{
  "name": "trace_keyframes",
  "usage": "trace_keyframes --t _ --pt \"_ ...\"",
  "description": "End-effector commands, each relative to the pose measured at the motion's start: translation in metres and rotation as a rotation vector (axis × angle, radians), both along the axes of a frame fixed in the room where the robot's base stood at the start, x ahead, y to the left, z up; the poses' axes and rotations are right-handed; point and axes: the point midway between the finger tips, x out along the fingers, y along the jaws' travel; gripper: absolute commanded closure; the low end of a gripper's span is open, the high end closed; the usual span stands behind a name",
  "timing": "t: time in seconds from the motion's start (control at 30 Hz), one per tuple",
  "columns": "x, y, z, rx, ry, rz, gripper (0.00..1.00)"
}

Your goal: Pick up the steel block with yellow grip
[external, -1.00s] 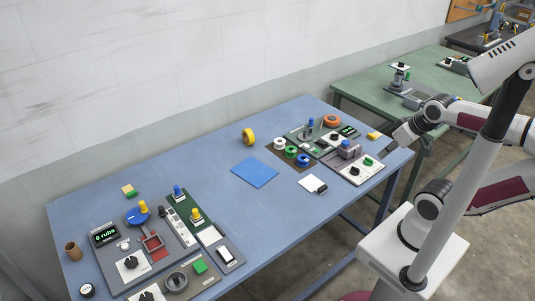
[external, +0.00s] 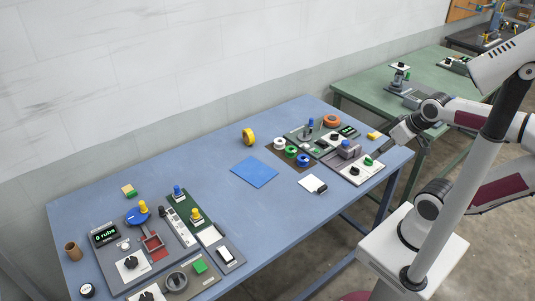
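A small block with a yellow grip (external: 196,216) stands on a narrow green board in the left part of the blue table; it looks like the steel block, though its metal is too small to make out. A similar block with a blue grip (external: 178,192) stands behind it on the same board. My gripper (external: 377,156) is at the table's right end, above or beside the grey panel there and far from the yellow-grip block. Its dark fingers point down and left. Whether they are open is too small to tell.
A blue dial with a yellow knob (external: 143,207) and a display panel (external: 104,234) stand left of the green board. A blue mat (external: 254,172), a yellow roll (external: 249,136) and several coloured rings lie mid-table. The table between mat and green board is clear.

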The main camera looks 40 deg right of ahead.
Motion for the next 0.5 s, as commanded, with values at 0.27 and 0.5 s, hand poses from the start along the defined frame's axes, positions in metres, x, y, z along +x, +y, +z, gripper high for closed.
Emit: trace_keyframes --t 0.27,0.5 --pt "0.05 0.012 0.008 -0.019 -0.053 0.054 0.66" --pt "0.105 0.033 0.013 -0.032 -0.118 0.118 0.66"
